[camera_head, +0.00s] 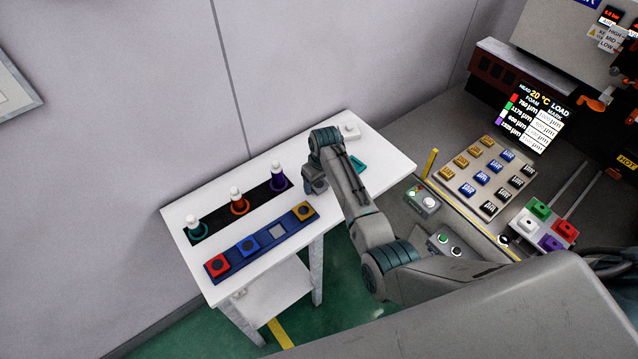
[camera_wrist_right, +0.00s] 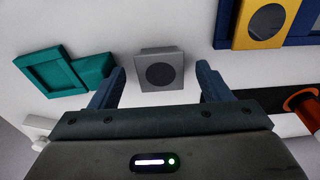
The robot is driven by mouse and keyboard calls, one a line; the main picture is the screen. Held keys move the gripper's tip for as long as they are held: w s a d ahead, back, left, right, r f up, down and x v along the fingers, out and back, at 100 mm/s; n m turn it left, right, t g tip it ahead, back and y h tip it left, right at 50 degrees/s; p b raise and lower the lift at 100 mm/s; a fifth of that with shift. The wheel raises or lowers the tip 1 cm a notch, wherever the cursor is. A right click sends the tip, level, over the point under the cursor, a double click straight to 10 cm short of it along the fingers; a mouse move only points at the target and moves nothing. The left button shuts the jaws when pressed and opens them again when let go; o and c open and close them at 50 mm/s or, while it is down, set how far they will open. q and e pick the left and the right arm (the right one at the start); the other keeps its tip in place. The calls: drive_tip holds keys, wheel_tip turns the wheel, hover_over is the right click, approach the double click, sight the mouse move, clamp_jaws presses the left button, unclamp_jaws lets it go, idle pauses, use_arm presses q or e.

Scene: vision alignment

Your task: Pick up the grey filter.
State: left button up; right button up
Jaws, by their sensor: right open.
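The grey filter (camera_wrist_right: 160,69), a small square block with a dark round face, sits on the white table in the right wrist view. It shows between the two fingertips of my right gripper (camera_wrist_right: 160,76), with a gap on both sides. The gripper is open and holds nothing. In the head view my right gripper (camera_head: 315,186) is over the table, right of the blue tray, and the arm and gripper hide the grey filter there. My left gripper is not in view.
The blue tray (camera_head: 262,240) holds red, blue and yellow filters and one pale square slot. Behind it a black strip (camera_head: 217,213) carries several white-topped pegs with coloured rings. A teal fixture (camera_wrist_right: 62,72) lies beside the grey filter. A machine with buttons (camera_head: 487,175) stands right.

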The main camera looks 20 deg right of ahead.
drive_tip(key=shift+f, duration=0.2)
drive_tip(key=c, duration=1.1)
drive_tip(key=shift+o, duration=0.2)
drive_tip(key=shift+a+r, duration=0.1)
drive_tip(key=shift+r, duration=0.1)
